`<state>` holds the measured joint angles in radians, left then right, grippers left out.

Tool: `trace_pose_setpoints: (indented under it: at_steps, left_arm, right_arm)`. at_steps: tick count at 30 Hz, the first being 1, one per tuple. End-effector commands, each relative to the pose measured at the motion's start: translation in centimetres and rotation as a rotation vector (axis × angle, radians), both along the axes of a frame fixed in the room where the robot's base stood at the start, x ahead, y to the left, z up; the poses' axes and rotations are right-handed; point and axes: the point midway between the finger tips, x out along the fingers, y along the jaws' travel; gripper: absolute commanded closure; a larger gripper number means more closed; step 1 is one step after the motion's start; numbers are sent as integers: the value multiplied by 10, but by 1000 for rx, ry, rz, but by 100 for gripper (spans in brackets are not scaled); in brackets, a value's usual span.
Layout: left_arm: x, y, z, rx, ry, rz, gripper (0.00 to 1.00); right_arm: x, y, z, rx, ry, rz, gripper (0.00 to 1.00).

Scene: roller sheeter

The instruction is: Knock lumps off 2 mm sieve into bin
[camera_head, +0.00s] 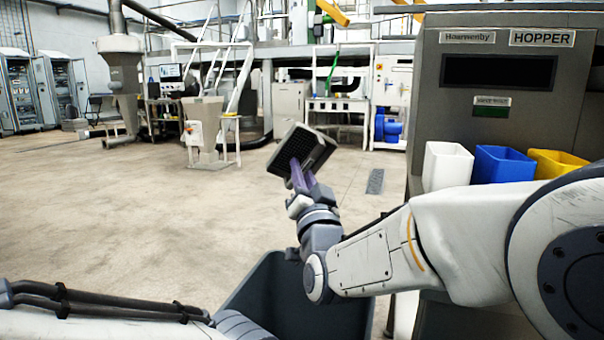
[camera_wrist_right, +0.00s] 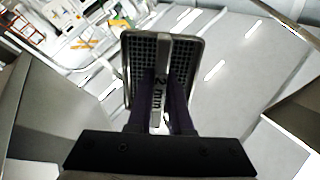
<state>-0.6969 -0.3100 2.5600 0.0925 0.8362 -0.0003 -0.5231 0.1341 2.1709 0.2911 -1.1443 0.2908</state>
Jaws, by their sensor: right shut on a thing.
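The 2 mm sieve (camera_head: 318,148) is a small rectangular frame with dark mesh, held tilted in the air above and beyond the bin. In the right wrist view the sieve (camera_wrist_right: 189,62) shows its mesh and a central bar marked "2 mm". My right gripper (camera_head: 300,172) is shut on the sieve; its purple fingers (camera_wrist_right: 162,92) grip the central bar. The dark blue-grey bin (camera_head: 262,288) stands open on the floor, partly hidden by my right arm. I cannot make out lumps on the mesh or in the bin. My left gripper is out of view.
The grey hopper machine (camera_head: 425,110) stands at the right, with white (camera_head: 447,166), blue (camera_head: 502,164) and yellow (camera_head: 556,162) containers on its ledge. My left arm crosses the bottom left. Open floor (camera_head: 130,220) lies left of the sieve.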

Motion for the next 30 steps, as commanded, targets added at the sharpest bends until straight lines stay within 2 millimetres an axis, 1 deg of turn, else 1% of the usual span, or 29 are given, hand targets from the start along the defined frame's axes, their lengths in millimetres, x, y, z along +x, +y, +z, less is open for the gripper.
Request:
trace_pose_setpoints:
  at_steps: [2, 8, 16, 18, 20, 23, 26, 30]
  left_arm:
    - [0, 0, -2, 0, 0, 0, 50]
    - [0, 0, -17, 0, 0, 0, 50]
    - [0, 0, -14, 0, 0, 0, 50]
    - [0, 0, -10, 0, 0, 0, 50]
    - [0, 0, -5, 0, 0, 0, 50]
    - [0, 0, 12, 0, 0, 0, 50]
    - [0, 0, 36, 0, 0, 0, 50]
    - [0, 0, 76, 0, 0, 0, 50]
  right_arm:
    - [0, 0, -2, 0, -1, 0, 100]
    - [0, 0, -14, 1, -2, 0, 100]
    - [0, 0, -11, 1, -2, 0, 100]
    - [0, 0, -7, 1, -2, 0, 100]
    - [0, 0, -1, 1, -2, 0, 100]
    - [0, 0, 15, 1, -2, 0, 100]
    - [0, 0, 39, 1, -2, 0, 100]
    - [0, 0, 79, 1, -2, 0, 100]
